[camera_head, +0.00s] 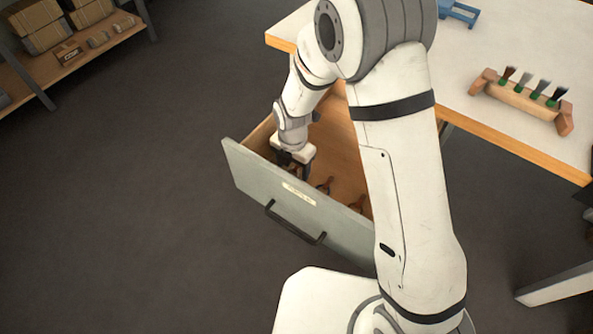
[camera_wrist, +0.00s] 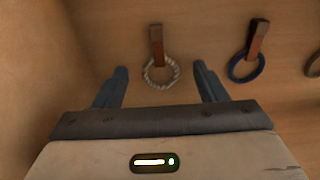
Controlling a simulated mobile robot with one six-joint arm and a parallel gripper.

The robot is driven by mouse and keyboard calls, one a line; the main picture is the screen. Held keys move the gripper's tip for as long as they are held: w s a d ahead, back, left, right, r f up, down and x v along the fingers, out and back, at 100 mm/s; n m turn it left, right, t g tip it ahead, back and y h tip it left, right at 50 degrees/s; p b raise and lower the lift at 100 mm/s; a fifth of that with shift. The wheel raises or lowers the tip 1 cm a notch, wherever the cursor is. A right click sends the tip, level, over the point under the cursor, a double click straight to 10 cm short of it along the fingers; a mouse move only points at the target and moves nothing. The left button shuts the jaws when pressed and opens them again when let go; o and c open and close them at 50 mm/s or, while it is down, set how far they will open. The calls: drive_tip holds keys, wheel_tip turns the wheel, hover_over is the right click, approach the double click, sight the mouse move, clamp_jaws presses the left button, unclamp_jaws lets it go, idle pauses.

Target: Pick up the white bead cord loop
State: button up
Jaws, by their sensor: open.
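The white bead cord loop (camera_wrist: 161,84) lies on the drawer's wooden floor in the wrist view, a pale twisted ring with a reddish-brown tab (camera_wrist: 156,45) at its far side. My gripper (camera_wrist: 163,78) is open and empty, with its two dark fingers apart, one to each side of the loop in the picture. I cannot tell how high the fingertips are above the floor. In the head view my gripper (camera_head: 295,167) reaches down into the open drawer (camera_head: 270,190), and the white loop cannot be made out there.
A dark blue loop (camera_wrist: 246,68) with a brown tab lies right of the white one, and another ring (camera_wrist: 313,65) is cut off at the right edge. The drawer wall is close on the left. A table (camera_head: 490,110) with a brush rack (camera_head: 520,98) stands right.

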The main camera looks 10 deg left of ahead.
drive_tip(key=shift+f, duration=0.15)
drive_tip(key=shift+c, duration=0.2)
drive_tip(key=c, duration=1)
